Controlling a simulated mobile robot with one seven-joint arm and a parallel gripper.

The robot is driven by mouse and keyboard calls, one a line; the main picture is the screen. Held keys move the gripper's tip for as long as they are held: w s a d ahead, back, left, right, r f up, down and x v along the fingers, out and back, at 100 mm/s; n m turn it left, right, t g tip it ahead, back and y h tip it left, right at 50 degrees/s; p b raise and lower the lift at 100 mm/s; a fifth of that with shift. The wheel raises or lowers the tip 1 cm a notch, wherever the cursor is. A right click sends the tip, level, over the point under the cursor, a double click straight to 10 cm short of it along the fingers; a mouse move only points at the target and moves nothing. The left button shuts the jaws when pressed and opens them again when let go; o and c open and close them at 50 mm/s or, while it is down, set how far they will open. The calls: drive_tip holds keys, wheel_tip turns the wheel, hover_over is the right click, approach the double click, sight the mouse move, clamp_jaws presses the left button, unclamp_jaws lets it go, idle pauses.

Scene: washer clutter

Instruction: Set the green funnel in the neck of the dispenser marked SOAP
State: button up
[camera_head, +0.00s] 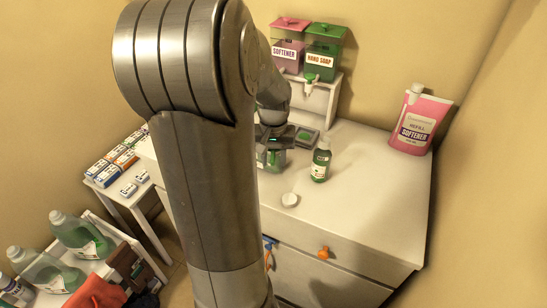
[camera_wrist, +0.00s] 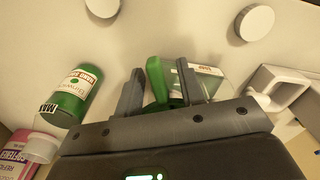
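My gripper (camera_wrist: 160,85) has its two fingers apart, with a solid green piece (camera_wrist: 157,78) between them. It looks like the green funnel, gripped, though its cone and spout are mostly hidden by the fingers and palm. Just beyond it in the wrist view is a clear, green-tinted container (camera_wrist: 208,84) with a white label, probably the SOAP dispenser; its lettering is too small to read surely. In the head view this container (camera_head: 271,158) stands on the white top below my gripper (camera_head: 272,140), partly hidden by my arm. I cannot tell whether funnel and neck touch.
A green hand soap bottle (camera_head: 321,162) stands right of the gripper, with a white cap (camera_head: 289,199) in front. Softener (camera_head: 287,55) and hand soap (camera_head: 323,62) tanks stand at the back, a pink refill pouch (camera_head: 420,122) at right.

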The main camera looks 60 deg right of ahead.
drive_tip(key=shift+r, duration=0.15)
wheel_tip(320, 180, up, 10)
drive_tip(key=shift+r, duration=0.25)
drive_tip(key=w+a+r+n+t, duration=0.1)
drive_tip(key=w+a+r+n, duration=0.15)
drive_tip(key=w+a, duration=0.55)
drive_tip(key=w+a+r+n+t, duration=0.15)
drive_tip(key=w+a+n, duration=0.25)
drive_tip(key=a, duration=0.8)
drive_tip(key=s+a+n+t, duration=0.2)
drive_tip(key=a+n, duration=0.5)
drive_tip(key=a, duration=1.3)
drive_tip(key=shift+a+t, duration=0.4)
drive_tip(key=shift+t, duration=0.15)
